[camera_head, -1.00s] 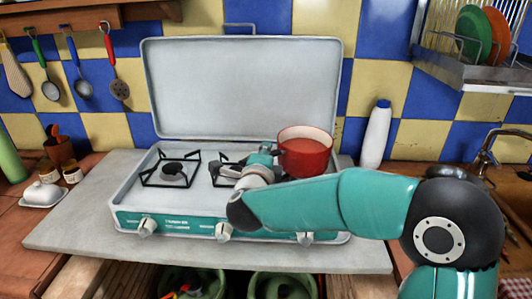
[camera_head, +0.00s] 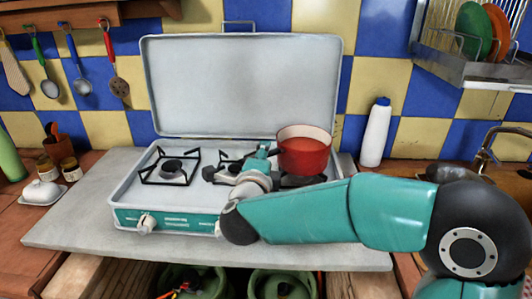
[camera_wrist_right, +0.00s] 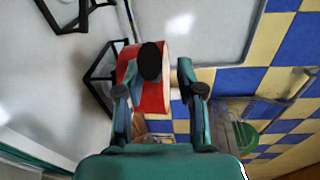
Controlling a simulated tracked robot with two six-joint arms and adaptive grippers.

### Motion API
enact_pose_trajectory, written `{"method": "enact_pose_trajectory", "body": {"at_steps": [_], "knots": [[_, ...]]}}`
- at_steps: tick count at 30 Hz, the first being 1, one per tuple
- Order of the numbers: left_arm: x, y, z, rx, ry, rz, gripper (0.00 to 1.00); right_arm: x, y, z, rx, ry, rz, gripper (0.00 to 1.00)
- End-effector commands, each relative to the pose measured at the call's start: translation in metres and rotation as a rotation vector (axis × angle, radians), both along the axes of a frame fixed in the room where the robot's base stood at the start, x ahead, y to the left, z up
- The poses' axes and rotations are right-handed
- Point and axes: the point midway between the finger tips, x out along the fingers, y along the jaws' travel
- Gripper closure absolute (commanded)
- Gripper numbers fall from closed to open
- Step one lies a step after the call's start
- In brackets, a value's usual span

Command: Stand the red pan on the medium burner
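The red pan (camera_head: 304,155) sits upright at the right end of the camp stove (camera_head: 130,192), over a dark grate (camera_head: 302,181). It also shows in the right wrist view (camera_wrist_right: 152,96), with a black rounded part, apparently its handle end, facing the camera. My right gripper (camera_head: 264,160) is just left of the pan; in the wrist view its fingers (camera_wrist_right: 154,82) are apart, with gaps beside the black part. The left burner (camera_head: 172,167) is bare. The middle burner (camera_head: 234,168) is partly hidden by my right gripper. Which is the medium one I cannot tell. My left gripper is out of view.
The raised stove lid (camera_head: 240,85) stands behind the burners. A white bottle (camera_head: 375,133) stands right of the pan. A dish rack (camera_head: 470,70) hangs at upper right. A butter dish (camera_head: 42,192) and small jars are at left. The counter slab's front left is clear.

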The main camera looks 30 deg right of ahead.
Motion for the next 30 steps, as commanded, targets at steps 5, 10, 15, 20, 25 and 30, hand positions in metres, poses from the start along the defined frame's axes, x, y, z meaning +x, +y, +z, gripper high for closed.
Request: {"method": "enact_pose_trajectory", "body": {"at_steps": [5,10,15,20,25,30], "knots": [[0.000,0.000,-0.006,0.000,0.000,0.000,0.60,-0.031,0.025,0.004,0.000,-0.003,0.007,0.62],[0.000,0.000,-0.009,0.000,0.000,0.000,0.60,-0.054,0.041,0.007,0.000,-0.002,0.005,0.62],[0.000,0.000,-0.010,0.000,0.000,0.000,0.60,-0.066,0.049,0.008,0.000,-0.002,0.002,0.62],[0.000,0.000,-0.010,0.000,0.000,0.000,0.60,-0.068,0.050,0.009,0.000,0.000,0.000,0.62],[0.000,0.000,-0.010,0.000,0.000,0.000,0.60,-0.068,0.050,0.009,0.000,0.000,0.000,0.62],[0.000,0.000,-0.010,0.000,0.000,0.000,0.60,-0.068,0.050,0.009,0.000,0.000,0.000,0.62]]}}
